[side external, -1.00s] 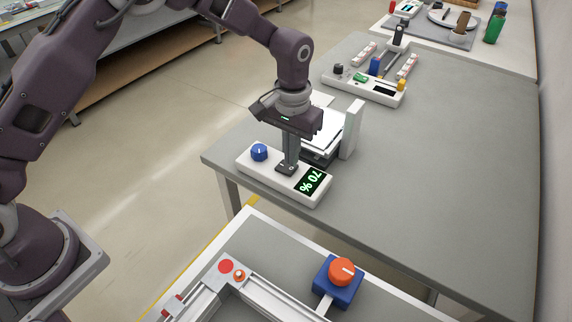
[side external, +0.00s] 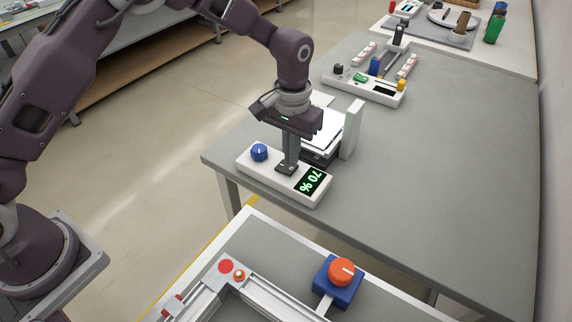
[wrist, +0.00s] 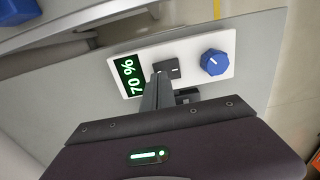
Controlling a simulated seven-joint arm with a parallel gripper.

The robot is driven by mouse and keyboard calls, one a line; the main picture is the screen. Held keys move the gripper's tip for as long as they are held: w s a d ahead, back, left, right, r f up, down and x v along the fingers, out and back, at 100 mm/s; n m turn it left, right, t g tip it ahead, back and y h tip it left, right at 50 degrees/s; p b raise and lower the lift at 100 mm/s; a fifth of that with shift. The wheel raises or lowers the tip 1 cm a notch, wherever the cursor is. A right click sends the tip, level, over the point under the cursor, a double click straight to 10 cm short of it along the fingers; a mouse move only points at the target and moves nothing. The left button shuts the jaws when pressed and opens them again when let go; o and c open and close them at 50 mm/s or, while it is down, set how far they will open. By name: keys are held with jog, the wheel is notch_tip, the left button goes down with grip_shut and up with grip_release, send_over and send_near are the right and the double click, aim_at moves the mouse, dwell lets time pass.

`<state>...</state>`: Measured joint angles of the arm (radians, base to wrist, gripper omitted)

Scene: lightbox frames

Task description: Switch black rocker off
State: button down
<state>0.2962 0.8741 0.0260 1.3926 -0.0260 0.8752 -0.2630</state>
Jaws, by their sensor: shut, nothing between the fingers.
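The black rocker (side external: 285,170) sits in the middle of a white control box (side external: 262,172), between a blue knob (side external: 259,152) and a display reading 70 % in green (side external: 312,182). In the wrist view the rocker (wrist: 174,69) shows a small white mark, with the knob (wrist: 213,62) to its right and the lit display (wrist: 129,76) to its left. My gripper (side external: 289,167) is shut and points down with its fingertips at the rocker. In the wrist view the fingertips (wrist: 160,78) overlap the rocker's left edge; whether they touch it is hard to tell.
A lit white panel with an upright white post (side external: 352,130) stands just behind my gripper. Another control box (side external: 362,85) with several controls lies farther back. An orange knob on a blue base (side external: 341,273) stands at the front. The right of the grey table (side external: 450,170) is clear.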

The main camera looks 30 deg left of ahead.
jog(key=shift+f, duration=0.95)
dwell(0.7)
jog(key=shift+r, duration=3.55)
jog(key=s+a+r+t, duration=0.2)
jog(key=s+a+r, duration=0.2)
jog(key=s+r, duration=0.4)
jog(key=s+a+r+t, duration=0.1)
jog(key=s+a+r, duration=0.4)
jog(key=r, duration=0.4)
jog(key=s+a+t, duration=0.2)
jog(key=s+a, duration=0.2)
jog(key=s, duration=1.3)
jog(key=shift+s+f+t, duration=0.15)
jog(key=shift+f+t, duration=0.15)
jog(key=shift+f, duration=0.05)
jog(key=shift+a, duration=0.1)
